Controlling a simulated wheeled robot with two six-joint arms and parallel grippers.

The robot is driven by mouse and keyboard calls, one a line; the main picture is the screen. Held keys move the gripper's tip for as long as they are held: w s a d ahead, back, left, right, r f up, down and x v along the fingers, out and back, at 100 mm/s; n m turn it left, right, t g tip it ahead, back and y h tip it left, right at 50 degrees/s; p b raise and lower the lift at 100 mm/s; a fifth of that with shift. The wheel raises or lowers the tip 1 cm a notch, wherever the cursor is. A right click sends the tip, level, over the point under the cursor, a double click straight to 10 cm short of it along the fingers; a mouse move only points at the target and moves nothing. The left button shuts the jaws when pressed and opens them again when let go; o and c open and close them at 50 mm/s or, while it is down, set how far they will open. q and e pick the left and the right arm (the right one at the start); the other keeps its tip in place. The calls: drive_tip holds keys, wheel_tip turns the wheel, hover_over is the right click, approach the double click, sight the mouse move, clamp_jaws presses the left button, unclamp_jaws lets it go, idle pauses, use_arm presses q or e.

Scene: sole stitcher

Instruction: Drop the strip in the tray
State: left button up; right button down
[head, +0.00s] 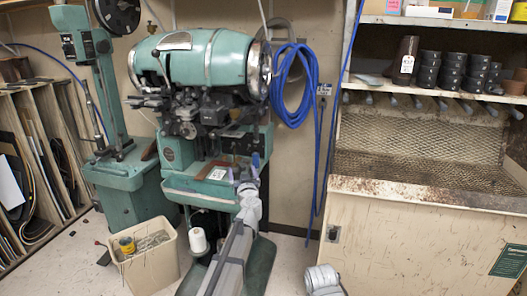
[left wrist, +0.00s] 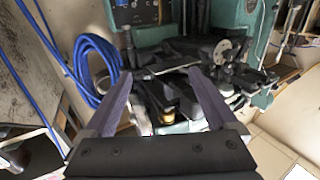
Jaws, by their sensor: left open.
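My left gripper (head: 247,171) is in front of the green stitching machine (head: 202,62), at the right side of its lower table. In the left wrist view its two fingers (left wrist: 163,98) stand wide apart with nothing clearly held between them. A small shallow reddish-brown tray-like piece (head: 214,172) with a pale inside lies on the machine's table, just left of the gripper. I cannot make out the strip for sure in either view. My right gripper is not in view.
A cream bin (head: 147,262) with a yellow can stands on the floor at lower left. A white thread cone (head: 199,241) is below the machine table. Blue hose (head: 290,85) hangs on the wall. A cream bench (head: 420,235) and shelves fill the right.

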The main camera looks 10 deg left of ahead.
use_arm(q)
drive_tip(key=d+r+m+t+h+p, duration=0.1)
drive_tip(key=d+r+m+h+p, duration=0.4)
drive_tip(key=d+h, duration=0.3)
drive_tip(key=shift+s+r+m+h+p, duration=0.3)
drive_tip(key=shift+r+m+h, duration=0.3)
drive_tip(key=shift+r+h, duration=0.25)
drive_tip(key=shift+w+d, duration=0.1)
drive_tip(key=s+d+f+m+g+h, duration=0.35)
drive_tip(key=s+d+f+g, duration=0.6)
drive_tip(key=s, duration=0.55)
drive_tip(key=s+a+f+n+g+y, duration=0.2)
drive_tip(key=s+a+f, duration=0.15)
drive_tip(key=s, duration=0.35)
drive_tip(key=s+a+f+n+g+y, duration=0.1)
drive_tip(key=s+a+f+g+y, duration=0.15)
drive_tip(key=s+f, duration=0.35)
drive_tip(key=s+a+f+n+g+y, duration=0.2)
drive_tip(key=s+a+f+g, duration=0.1)
drive_tip(key=s, duration=0.5)
drive_tip(key=s+d+r+m+g+y+p, duration=0.1)
drive_tip(key=s+d+r+m+p, duration=0.2)
drive_tip(key=d, duration=0.7)
wheel_tip(320, 180, up, 3)
drive_tip(key=s+p, duration=0.2)
drive_tip(key=shift+s+d+f+p, duration=0.2)
drive_tip(key=shift+s+p, duration=0.1)
drive_tip(key=shift+s, duration=0.05)
